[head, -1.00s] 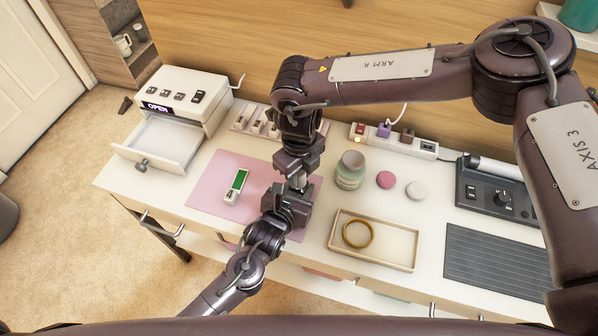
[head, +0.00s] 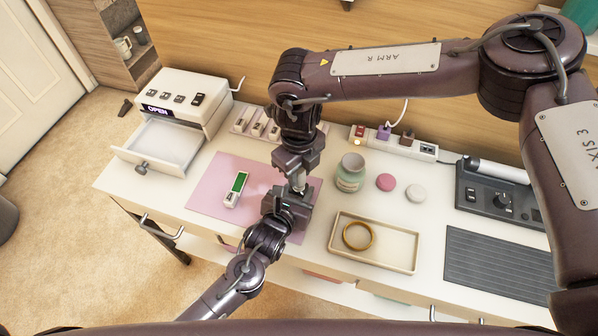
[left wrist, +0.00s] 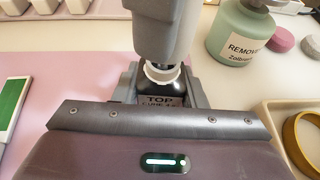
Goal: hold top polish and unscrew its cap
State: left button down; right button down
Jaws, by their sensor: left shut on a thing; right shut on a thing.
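The top polish bottle (left wrist: 160,95) is dark, with a label reading "TOP", and stands upright between the fingers of my left gripper (left wrist: 162,98). A white ring (left wrist: 163,73) shows at its neck. In the head view my left gripper (head: 290,205) is low over the pink mat and shut on the bottle, which it mostly hides. My right gripper (head: 298,184) comes down from above, directly over the left one, and is shut on the cap. The cap is mostly hidden; a grey part of the right gripper fills the top of the left wrist view.
The pink mat (head: 215,190) holds a white device with a green panel (head: 236,188). A remover jar (head: 350,173), pink (head: 385,181) and white (head: 416,193) round items, and a tray (head: 395,248) with a gold ring (head: 358,236) stand to the right. An open drawer (head: 160,143) is at left.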

jog(key=shift+r, duration=0.2)
jog(key=shift+r, duration=2)
pick_arm(q)
jog(key=c, duration=0.8)
grip_release()
jog(key=shift+s, duration=0.1)
